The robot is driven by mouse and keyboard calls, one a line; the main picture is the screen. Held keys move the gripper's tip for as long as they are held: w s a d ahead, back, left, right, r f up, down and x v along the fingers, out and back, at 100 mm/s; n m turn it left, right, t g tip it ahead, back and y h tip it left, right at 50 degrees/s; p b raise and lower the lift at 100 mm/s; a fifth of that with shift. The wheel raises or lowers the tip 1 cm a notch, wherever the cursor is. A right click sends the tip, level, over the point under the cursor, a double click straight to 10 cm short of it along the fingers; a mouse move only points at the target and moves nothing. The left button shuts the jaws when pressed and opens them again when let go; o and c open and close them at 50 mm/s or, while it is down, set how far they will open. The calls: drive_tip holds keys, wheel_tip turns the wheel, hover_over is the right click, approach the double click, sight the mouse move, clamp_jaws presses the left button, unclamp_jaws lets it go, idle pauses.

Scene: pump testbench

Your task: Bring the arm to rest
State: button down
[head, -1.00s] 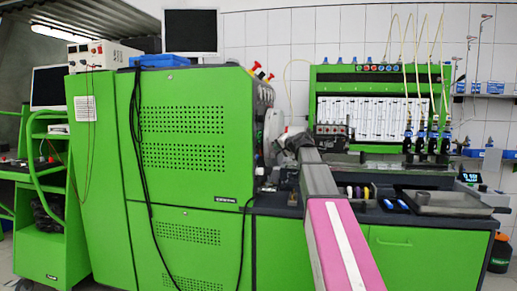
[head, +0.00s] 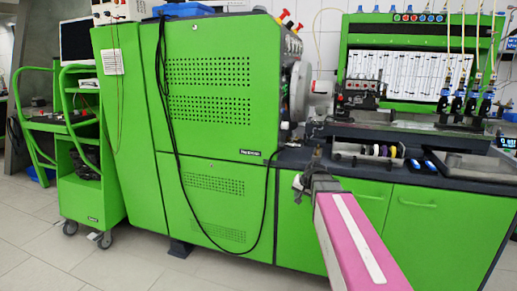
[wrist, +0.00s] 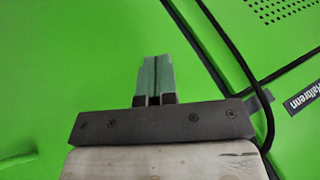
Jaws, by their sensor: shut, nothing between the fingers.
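My arm reaches up from the bottom right of the head view, with a pink and white link nearest. My gripper (head: 316,158) is at its far end, small and dark, in front of the bench top's edge. The wrist view shows the gripper (wrist: 156,62) more clearly: its two greenish fingers are together with nothing between them. Behind them is the green panel of the test bench (wrist: 60,60). I cannot tell the exact gap between fingertips and panel.
The green cabinet (head: 215,120) stands left of my gripper. A black cable (head: 178,150) hangs down its front and also crosses the wrist view (wrist: 232,55). The worktop at right holds a metal tray (head: 465,166) and small tools. Floor (head: 40,250) is clear at lower left.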

drive_tip(key=s+d+f+n+g+h, duration=0.1)
drive_tip(key=s+f+g, duration=0.4)
drive_tip(key=s+f, duration=1.1)
drive_tip(key=s+n+h, duration=0.1)
drive_tip(key=s+h, duration=0.1)
drive_tip(key=s, duration=0.1)
drive_tip(key=shift+s+d+n, duration=0.25)
drive_tip(key=shift+s+n, duration=0.05)
drive_tip(key=shift+s, duration=0.1)
